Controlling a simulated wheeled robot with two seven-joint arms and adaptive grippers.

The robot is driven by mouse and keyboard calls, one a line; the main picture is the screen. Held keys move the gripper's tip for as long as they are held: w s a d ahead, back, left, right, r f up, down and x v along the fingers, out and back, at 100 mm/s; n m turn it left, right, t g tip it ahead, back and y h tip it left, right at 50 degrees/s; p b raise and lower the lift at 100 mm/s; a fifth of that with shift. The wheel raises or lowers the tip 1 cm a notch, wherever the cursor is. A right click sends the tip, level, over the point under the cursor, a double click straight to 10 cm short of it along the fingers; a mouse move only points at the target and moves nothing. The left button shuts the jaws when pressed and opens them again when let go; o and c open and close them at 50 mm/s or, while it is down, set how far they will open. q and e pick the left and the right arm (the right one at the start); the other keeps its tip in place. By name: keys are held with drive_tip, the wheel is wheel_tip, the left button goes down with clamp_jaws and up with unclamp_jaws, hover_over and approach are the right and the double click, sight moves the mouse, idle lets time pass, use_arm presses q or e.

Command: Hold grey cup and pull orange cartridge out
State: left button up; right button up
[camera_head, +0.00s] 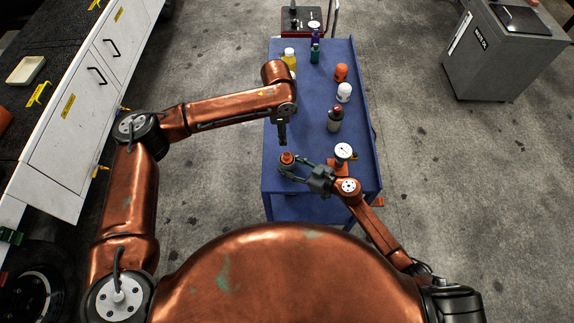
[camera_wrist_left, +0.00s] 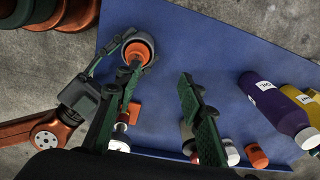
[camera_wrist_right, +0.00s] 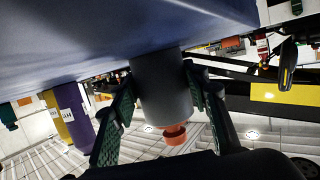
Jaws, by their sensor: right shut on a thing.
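The grey cup (camera_wrist_right: 162,92) stands on the blue table near its front end, with the orange cartridge (camera_wrist_right: 175,133) sticking out of its open top. In the head view the orange cartridge (camera_head: 287,158) shows between the right gripper's fingers. My right gripper (camera_head: 292,169) is shut around the sides of the cup. My left gripper (camera_wrist_left: 160,70) is open and empty above the table. In the left wrist view its left fingertip overlaps the cartridge (camera_wrist_left: 137,50), which sits in the round grey rim; I cannot tell whether they touch.
The blue table (camera_head: 300,208) also holds a dark bottle (camera_head: 335,120), a white jar (camera_head: 344,93), an orange jar (camera_head: 341,72) and a yellow bottle (camera_head: 290,58). A white dial (camera_head: 343,151) is beside my right wrist. A white cabinet (camera_head: 75,140) stands left, a grey bin (camera_head: 495,65) right.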

sight(287, 154)
use_arm(q)
drive_tip(key=s, duration=0.1)
drive_tip(key=s+d, duration=0.1)
drive_tip(key=s, duration=0.1)
drive_tip(key=shift+s+d+r+g+y, duration=0.15)
drive_tip(key=shift+r+g+y, duration=0.15)
drive_tip(key=shift+r, duration=0.1)
drive_tip(key=shift+f, duration=4.4)
drive_tip(key=shift+c, duration=0.7)
clamp_jaws()
drive_tip(key=shift+r, duration=0.8)
wheel_tip(287, 154, up, 8)
drive_tip(key=shift+f, duration=0.15)
